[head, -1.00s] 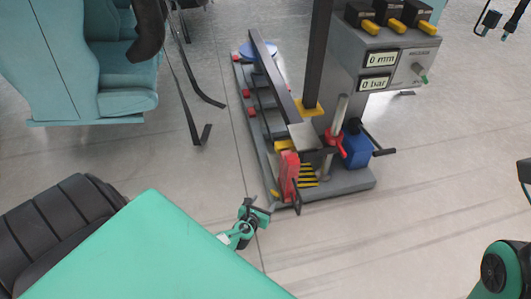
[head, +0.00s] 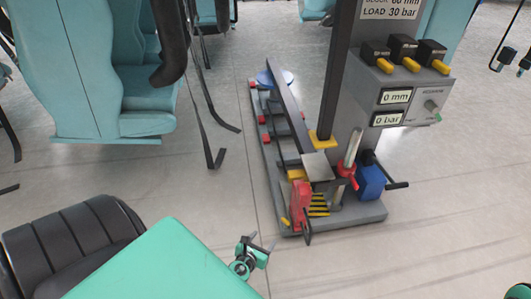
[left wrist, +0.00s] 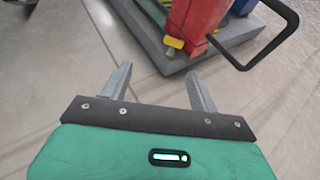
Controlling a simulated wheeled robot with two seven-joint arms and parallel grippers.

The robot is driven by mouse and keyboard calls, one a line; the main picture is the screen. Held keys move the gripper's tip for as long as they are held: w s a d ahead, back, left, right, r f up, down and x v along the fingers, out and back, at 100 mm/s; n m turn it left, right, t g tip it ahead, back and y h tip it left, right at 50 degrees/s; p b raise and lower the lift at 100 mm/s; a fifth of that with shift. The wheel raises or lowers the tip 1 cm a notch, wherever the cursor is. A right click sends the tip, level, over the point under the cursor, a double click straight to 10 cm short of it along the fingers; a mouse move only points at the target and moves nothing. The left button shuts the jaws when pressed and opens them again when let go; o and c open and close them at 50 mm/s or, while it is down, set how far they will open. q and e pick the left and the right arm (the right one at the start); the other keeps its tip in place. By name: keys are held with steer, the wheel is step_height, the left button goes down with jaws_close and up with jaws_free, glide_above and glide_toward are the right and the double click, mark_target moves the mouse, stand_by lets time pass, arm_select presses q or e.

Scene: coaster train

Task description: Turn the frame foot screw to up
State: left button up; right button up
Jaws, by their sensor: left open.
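The grey machine stand (head: 350,215) has a red block (head: 300,203) at its near end, with a black crank handle (head: 307,232) beside it. I cannot tell for sure which part is the frame foot screw. In the left wrist view the red block (left wrist: 192,20) and the black crank loop (left wrist: 268,50) stand ahead, beyond the fingers. My left gripper (head: 258,246) is open and empty, in front of the stand's near left corner and apart from it. Its two fingers also show in the left wrist view (left wrist: 158,75).
A column with 0 mm and 0 bar displays (head: 395,97) and yellow-tipped levers rises behind the block. A blue block (head: 371,182) with a black handle is to its right. Teal seats (head: 150,95) with hanging straps stand at left. The floor right of the stand is clear.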

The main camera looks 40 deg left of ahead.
arm_select(q)
steer(key=shift+v, duration=0.85)
steer(key=shift+s+a, duration=0.1)
steer(key=shift+a, duration=0.05)
steer(key=p+v, duration=0.4)
steer(key=v, duration=0.9)
steer(key=shift+s, duration=0.3)
steer(key=shift+r, duration=0.15)
steer(key=shift+c, duration=0.2)
